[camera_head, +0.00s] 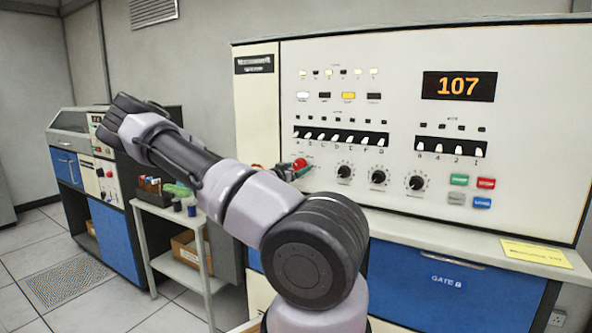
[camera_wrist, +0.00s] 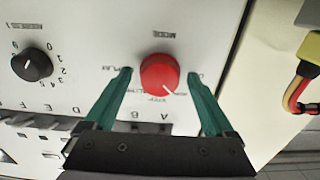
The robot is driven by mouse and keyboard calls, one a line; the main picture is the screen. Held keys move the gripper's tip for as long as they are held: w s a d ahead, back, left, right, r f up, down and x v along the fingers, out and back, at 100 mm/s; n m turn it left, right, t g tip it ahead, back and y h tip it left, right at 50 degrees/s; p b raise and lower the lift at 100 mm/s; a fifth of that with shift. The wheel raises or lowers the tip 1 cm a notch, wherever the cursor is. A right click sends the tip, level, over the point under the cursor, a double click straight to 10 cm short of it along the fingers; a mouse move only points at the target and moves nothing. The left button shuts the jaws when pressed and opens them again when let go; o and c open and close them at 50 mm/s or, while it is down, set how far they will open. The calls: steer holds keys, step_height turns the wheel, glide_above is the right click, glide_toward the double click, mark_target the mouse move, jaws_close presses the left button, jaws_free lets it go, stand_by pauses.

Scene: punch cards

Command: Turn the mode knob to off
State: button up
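The red mode knob (camera_wrist: 159,71) sits on the white panel, marked MODE upside down in the wrist view. A pale pointer line on its face points down and to the right in that view. Small labels ring it, partly hidden by my fingers and hard to read. My gripper (camera_wrist: 160,75) is open, with one teal finger on each side of the knob and a small visible gap on both sides. In the head view the red knob (camera_head: 300,163) shows at the panel's left, with my gripper (camera_head: 289,170) beside it, mostly hidden by my arm.
Black dial knobs (camera_head: 344,172) stand right of the red knob; one (camera_wrist: 31,65) shows in the wrist view. A row of toggle switches (camera_head: 340,138) lies above. A ledge (camera_head: 450,238) runs below the panel. A cart (camera_head: 180,262) with small items stands at left.

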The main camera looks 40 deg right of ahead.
steer(key=c, duration=1.1)
steer(key=n, duration=0.4)
steer(key=shift+n, duration=0.4)
steer(key=shift+s+n, duration=0.1)
steer(key=shift+n, duration=1.9)
steer(key=o, duration=1.3)
steer(key=shift+o, duration=0.2)
